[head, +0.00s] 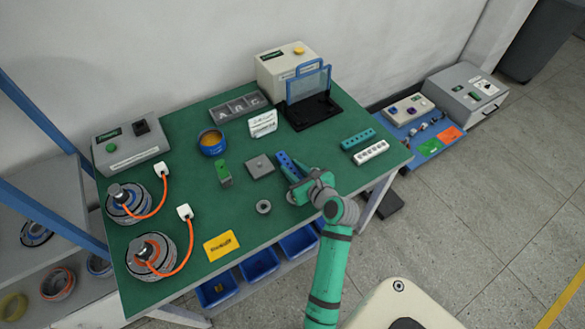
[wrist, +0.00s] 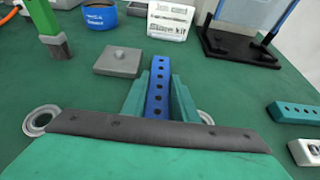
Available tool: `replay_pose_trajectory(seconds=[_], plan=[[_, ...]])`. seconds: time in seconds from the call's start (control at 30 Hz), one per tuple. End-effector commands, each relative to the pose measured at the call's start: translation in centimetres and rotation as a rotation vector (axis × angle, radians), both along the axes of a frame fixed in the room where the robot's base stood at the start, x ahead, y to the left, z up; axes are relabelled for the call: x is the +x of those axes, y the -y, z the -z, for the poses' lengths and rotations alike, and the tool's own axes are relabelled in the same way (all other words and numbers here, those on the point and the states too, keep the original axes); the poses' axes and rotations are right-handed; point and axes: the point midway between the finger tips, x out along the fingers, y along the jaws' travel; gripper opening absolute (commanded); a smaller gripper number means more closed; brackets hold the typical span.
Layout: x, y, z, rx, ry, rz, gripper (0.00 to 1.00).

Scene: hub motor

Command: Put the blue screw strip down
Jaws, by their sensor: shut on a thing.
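The blue screw strip (head: 286,164) is a narrow bar with a row of dark holes. It lies between the green fingers of my gripper (head: 299,186), near the middle-right of the green table. In the wrist view the strip (wrist: 158,88) points away from me, and the gripper (wrist: 160,100) is shut on its near part. The strip's near end is hidden by the gripper body. I cannot tell whether its underside touches the table.
A grey square block (head: 260,166) sits left of the strip, and a metal ring (head: 263,207) is nearer. A teal strip (head: 358,139) and a white strip (head: 371,152) lie to the right. A black stand (head: 312,113) is behind. Bare table lies around the gripper.

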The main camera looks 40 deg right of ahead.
Motion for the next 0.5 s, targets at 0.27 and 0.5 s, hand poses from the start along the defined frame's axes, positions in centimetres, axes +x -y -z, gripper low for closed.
replay_pose_trajectory(seconds=[0.27,0.5], plan=[[0.03,-0.05,0.19,0.0,0.0,-0.001,0.02],[0.01,-0.03,0.26,-0.001,0.0,-0.001,0.45]])
